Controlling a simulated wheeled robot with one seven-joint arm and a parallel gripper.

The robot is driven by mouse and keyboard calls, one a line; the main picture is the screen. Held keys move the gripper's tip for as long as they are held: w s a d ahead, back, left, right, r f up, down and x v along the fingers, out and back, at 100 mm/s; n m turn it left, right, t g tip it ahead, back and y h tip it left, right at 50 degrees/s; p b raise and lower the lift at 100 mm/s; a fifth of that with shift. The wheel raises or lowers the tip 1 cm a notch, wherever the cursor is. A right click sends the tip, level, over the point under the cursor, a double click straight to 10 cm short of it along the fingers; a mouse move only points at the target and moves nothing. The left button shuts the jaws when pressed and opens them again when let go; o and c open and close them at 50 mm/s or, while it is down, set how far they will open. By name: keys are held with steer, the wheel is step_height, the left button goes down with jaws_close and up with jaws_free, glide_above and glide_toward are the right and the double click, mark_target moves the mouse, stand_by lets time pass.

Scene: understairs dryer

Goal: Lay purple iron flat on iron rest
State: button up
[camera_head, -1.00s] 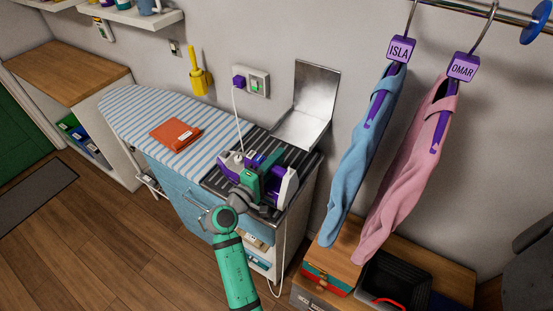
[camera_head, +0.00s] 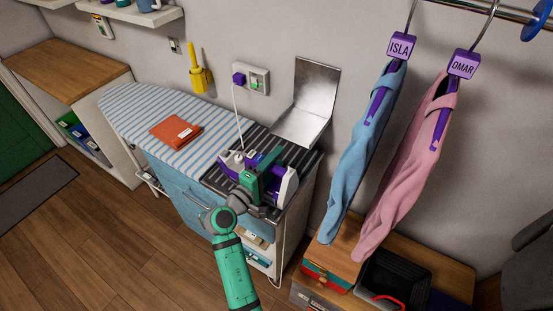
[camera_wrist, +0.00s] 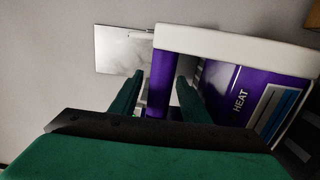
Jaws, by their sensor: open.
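The purple and white iron (camera_head: 288,184) sits on the dark striped end of the ironing board, partly hidden behind my gripper. In the wrist view its purple body (camera_wrist: 225,85) shows a HEAT label, with a white part along the top. My gripper (camera_head: 268,165) is at the iron. Its green fingers (camera_wrist: 158,95) are open, with a purple upright part of the iron showing between them; I cannot tell whether they touch it. A bent silver metal plate (camera_head: 302,125), seemingly the iron rest, stands empty against the wall behind; it also shows in the wrist view (camera_wrist: 118,52).
A folded orange cloth (camera_head: 175,132) lies on the blue-striped ironing board (camera_head: 130,108). A white cord runs from the wall socket (camera_head: 257,80) down to the iron area. Blue and pink garments (camera_head: 350,175) hang at the right, above a wooden bench.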

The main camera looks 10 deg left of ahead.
steer(key=v, duration=1)
steer(key=shift+s, duration=0.1)
